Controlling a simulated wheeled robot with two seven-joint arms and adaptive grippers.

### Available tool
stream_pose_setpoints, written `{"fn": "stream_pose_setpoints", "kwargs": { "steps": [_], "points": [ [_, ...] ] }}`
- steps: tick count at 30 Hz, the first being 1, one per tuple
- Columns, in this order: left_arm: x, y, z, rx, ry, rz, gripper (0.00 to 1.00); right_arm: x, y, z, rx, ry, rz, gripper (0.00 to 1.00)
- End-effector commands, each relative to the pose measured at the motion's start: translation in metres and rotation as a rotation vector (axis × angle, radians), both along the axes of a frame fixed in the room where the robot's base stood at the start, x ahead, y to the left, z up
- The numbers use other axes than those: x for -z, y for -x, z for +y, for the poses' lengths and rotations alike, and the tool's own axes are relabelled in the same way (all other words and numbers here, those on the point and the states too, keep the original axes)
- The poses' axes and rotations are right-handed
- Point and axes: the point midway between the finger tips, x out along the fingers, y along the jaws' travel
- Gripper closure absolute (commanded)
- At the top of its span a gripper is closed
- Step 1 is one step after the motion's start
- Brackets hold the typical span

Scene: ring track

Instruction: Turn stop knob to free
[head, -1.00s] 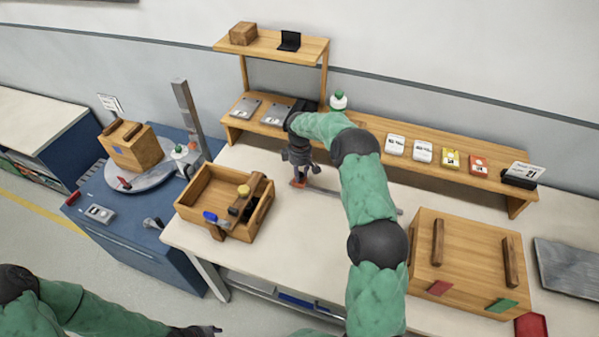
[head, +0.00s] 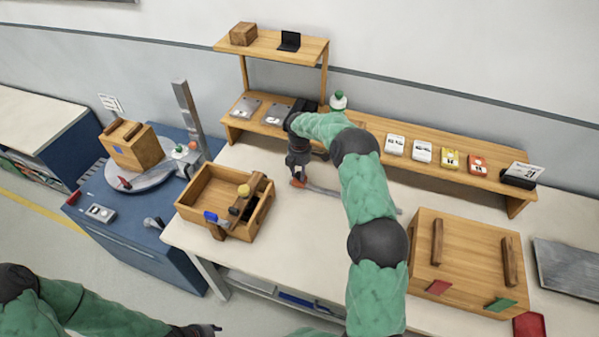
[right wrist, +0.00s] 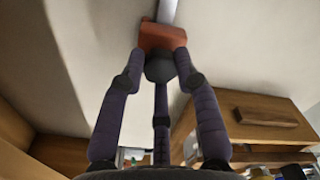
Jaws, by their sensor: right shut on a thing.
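A red-orange stop block (head: 297,183) sits at the left end of a thin grey rail (head: 325,190) on the white table. In the right wrist view the block (right wrist: 162,36) carries a dark grey knob (right wrist: 159,68) facing me. My right gripper (head: 299,172) is over the stop, pointing down. Its three dark fingers (right wrist: 160,78) close around the knob. Any pointer or marking on the knob is hidden. My left gripper (head: 207,331) is at the bottom of the head view, away from the table; its jaw state is unclear.
An open wooden crate (head: 203,178) with tools on its edge stands left of the stop. A large wooden box (head: 468,255) is at the right. A wooden shelf (head: 450,172) with cards runs behind. A blue cabinet (head: 140,240) with a turntable is further left.

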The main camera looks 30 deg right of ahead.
Motion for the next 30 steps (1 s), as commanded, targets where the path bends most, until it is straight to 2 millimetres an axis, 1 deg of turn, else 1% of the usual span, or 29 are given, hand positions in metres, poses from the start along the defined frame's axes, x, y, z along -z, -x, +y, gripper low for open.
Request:
{"fn": "stream_pose_setpoints", "kwargs": {
  "steps": [8, 19, 20, 21, 22, 30],
  "points": [
    [-0.0003, 0.0, 0.0, 0.0, 0.0, 0.0, 0.6, 0.0001, -0.0001, -0.0002, -0.047, 0.0, 0.0, 1.0],
    [-0.0003, 0.0, 0.0, 0.0, 0.0, 0.0, 0.6, 0.0, -0.0001, -0.0001, -0.05, 0.0, 0.0, 1.0],
    [-0.0003, 0.0, 0.0, 0.0, 0.0, 0.0, 0.6, 0.0, -0.0001, -0.0001, -0.05, 0.0, 0.0, 0.62],
    [-0.0003, 0.0, 0.0, 0.0, 0.0, 0.0, 0.6, 0.0001, -0.0001, -0.0001, -0.05, 0.0, 0.0, 0.51],
    [-0.0003, 0.0, 0.0, 0.0, 0.0, 0.0, 0.6, 0.0, -0.0001, -0.0001, -0.05, 0.0, 0.0, 0.44],
    [-0.0003, 0.0, 0.0, 0.0, 0.0, 0.0, 0.6, 0.0, 0.0, 0.0, -0.049, 0.0, 0.0, 0.44]
  ]
}}
